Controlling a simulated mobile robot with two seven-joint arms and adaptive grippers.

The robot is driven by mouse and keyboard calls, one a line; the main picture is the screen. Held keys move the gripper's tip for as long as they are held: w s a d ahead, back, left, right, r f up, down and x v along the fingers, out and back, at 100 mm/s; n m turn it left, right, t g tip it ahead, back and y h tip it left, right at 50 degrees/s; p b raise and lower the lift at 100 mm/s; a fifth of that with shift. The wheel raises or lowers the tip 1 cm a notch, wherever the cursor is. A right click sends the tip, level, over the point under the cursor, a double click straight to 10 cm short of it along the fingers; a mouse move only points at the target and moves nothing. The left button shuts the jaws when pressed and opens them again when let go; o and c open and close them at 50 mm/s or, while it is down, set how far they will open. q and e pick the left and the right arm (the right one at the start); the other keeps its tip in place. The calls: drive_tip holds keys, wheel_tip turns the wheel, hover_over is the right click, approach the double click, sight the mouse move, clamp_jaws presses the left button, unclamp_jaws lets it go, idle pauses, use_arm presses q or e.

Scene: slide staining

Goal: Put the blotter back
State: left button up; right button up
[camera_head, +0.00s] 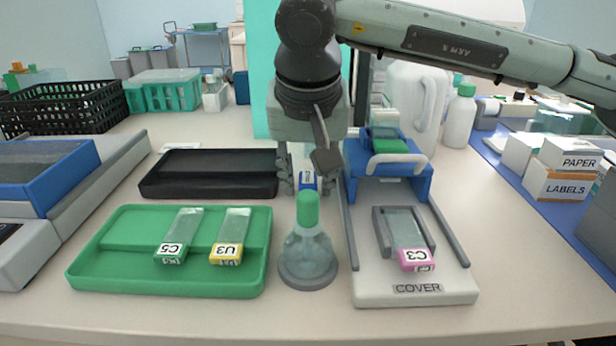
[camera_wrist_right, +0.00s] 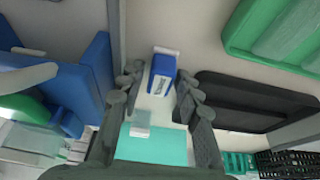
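A blue frame with a white looped handle (camera_head: 398,163) stands at the back of the white COVER board (camera_head: 415,290); it may be the blotter, but I cannot tell for certain. It also shows at the left of the right wrist view (camera_wrist_right: 92,78). My right gripper (camera_head: 306,186) points down left of this frame, behind the green-capped bottle. Its fingers stand apart around a blue-labelled piece (camera_head: 307,181), which looks like a slide. The piece lies between the fingertips in the right wrist view (camera_wrist_right: 162,75); small gaps seem to show beside it. My left gripper is not in view.
The green-capped bottle (camera_head: 309,255) stands in front of my right gripper. A green tray (camera_head: 90,270) holds slides C5 and U3. Slide C3 (camera_head: 414,258) sits in a grey holder on the board. A black tray (camera_head: 205,188) lies to the left.

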drive_tip(key=shift+r, duration=0.25)
drive_tip(key=shift+s+r, duration=0.25)
drive_tip(key=shift+r, duration=0.3)
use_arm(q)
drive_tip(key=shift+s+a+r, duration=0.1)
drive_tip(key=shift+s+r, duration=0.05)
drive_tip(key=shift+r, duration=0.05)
use_arm(e)
drive_tip(key=v, duration=1)
drive_tip(key=shift+r, duration=0.3)
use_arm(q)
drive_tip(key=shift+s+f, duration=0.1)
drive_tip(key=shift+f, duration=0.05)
use_arm(e)
drive_tip(key=shift+s, duration=0.1)
